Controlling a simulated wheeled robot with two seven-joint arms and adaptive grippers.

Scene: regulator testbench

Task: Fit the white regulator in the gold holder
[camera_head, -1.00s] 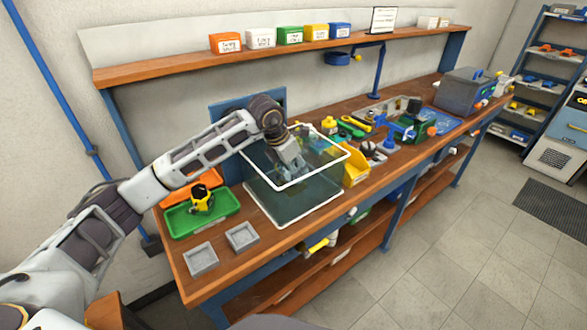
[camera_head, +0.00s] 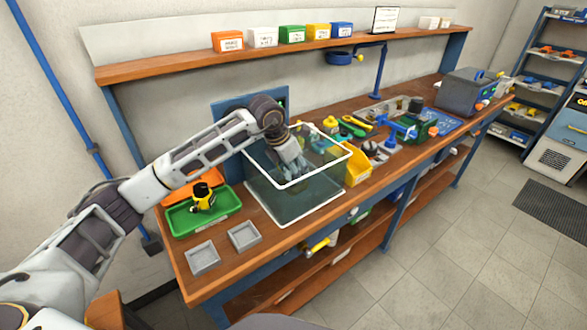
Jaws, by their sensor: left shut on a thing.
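My left gripper (camera_head: 291,173) reaches down from the left through the open top of a clear, white-rimmed tank (camera_head: 318,203). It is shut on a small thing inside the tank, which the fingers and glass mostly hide. I cannot make out its colour or shape. I cannot clearly pick out the white regulator or the gold holder. My right gripper is not in view.
A green tray (camera_head: 222,219) with a yellow-and-black part (camera_head: 203,199) stands left of the tank. Two grey trays (camera_head: 203,258) lie at the bench's front left. A yellow bin (camera_head: 358,166) and cluttered tools stand right of the tank.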

